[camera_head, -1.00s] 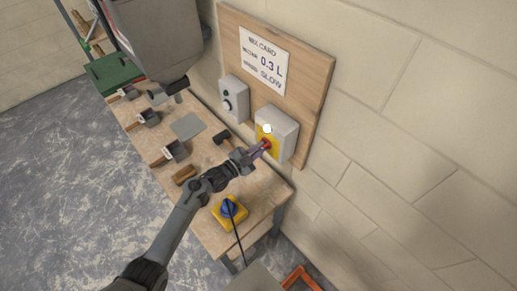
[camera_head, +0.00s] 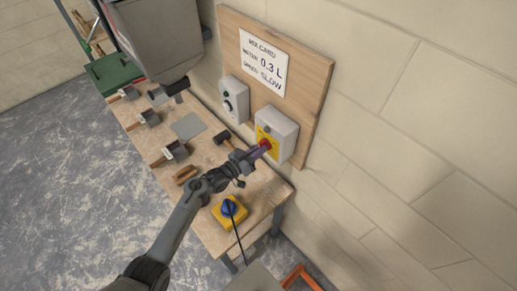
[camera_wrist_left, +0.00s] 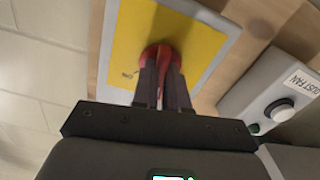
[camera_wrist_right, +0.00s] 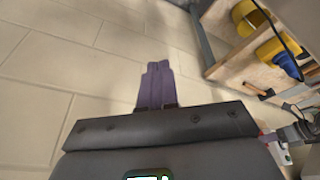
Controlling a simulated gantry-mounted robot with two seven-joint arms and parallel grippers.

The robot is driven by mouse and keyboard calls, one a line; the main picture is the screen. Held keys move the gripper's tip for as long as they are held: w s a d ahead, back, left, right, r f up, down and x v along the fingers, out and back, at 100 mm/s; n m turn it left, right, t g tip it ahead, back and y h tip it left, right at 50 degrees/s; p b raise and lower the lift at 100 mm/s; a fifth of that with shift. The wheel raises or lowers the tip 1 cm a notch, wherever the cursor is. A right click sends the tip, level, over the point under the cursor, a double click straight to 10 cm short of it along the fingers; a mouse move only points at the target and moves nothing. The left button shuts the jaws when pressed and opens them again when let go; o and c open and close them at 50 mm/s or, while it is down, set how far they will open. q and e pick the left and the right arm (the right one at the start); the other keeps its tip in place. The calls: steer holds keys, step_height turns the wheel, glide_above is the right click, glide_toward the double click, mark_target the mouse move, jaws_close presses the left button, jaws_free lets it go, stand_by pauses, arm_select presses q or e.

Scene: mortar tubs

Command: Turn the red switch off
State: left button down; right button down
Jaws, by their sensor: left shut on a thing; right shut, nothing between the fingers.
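The red switch (camera_head: 266,143) is a rotary knob on a yellow plate (camera_head: 263,133) on the front of a grey box (camera_head: 284,128) on the wall board. My left gripper (camera_head: 259,149) reaches it from the front and is shut on it. In the left wrist view the red knob (camera_wrist_left: 160,52) shows between and beyond the fingers (camera_wrist_left: 163,82), with "ON" lettering on the yellow plate (camera_wrist_left: 185,38) beside it.
A dust fan box (camera_head: 233,101) sits left of the switch box. The wall to the right is clear.

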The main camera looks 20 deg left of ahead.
arm_select(q)
steer(key=shift+n+p, duration=0.65)
steer(key=shift+n, duration=2.65)
steer(key=c, duration=1.2)
jaws_free()
steer(key=shift+o, duration=0.2)
steer(key=v, duration=1)
steer(key=shift+s+a+b, duration=0.15)
steer(key=shift+s+b, duration=0.2)
steer(key=shift+s, duration=0.05)
